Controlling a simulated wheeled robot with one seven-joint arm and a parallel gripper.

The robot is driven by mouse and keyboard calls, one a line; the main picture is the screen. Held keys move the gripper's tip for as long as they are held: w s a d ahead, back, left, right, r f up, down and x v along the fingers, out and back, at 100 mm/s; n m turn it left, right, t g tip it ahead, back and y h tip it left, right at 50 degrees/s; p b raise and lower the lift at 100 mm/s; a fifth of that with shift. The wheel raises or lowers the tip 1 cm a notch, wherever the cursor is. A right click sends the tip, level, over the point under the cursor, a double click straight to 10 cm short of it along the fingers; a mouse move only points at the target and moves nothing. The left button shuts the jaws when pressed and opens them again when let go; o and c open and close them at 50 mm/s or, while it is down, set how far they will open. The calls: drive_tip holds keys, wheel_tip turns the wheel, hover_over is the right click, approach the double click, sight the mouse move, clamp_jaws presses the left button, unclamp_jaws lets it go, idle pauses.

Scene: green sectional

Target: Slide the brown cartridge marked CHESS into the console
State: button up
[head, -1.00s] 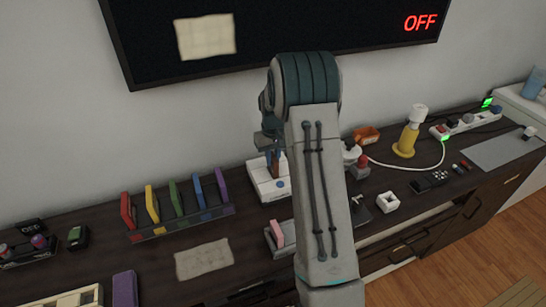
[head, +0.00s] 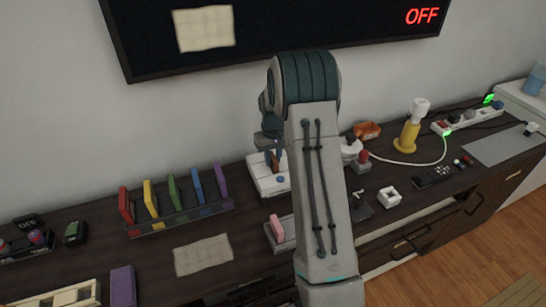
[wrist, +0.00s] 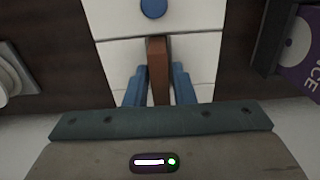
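The brown cartridge (wrist: 158,72) stands on edge between the two blue fingers of my gripper (wrist: 159,88) in the wrist view. The fingers lie close against its sides, and its far end extends past the fingertips. Its marking is not readable. The console (wrist: 112,55) is white with a round blue button (wrist: 152,8), and the cartridge's end is at its top face; how deep it sits cannot be told. In the head view the console (head: 262,181) is partly behind my arm, and the brown cartridge (head: 275,160) shows as a small strip under my gripper.
A rack (head: 180,222) with several coloured cartridges stands left of the console. A purple cartridge (wrist: 300,48) shows at the right of the wrist view. A pink piece (head: 276,227) sits in a grey holder near my arm. The wall screen (head: 300,30) reads OFF.

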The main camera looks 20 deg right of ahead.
drive_tip(key=shift+o, duration=1.2)
drive_tip(key=shift+r, duration=0.1)
wheel_tip(320, 180, up, 14)
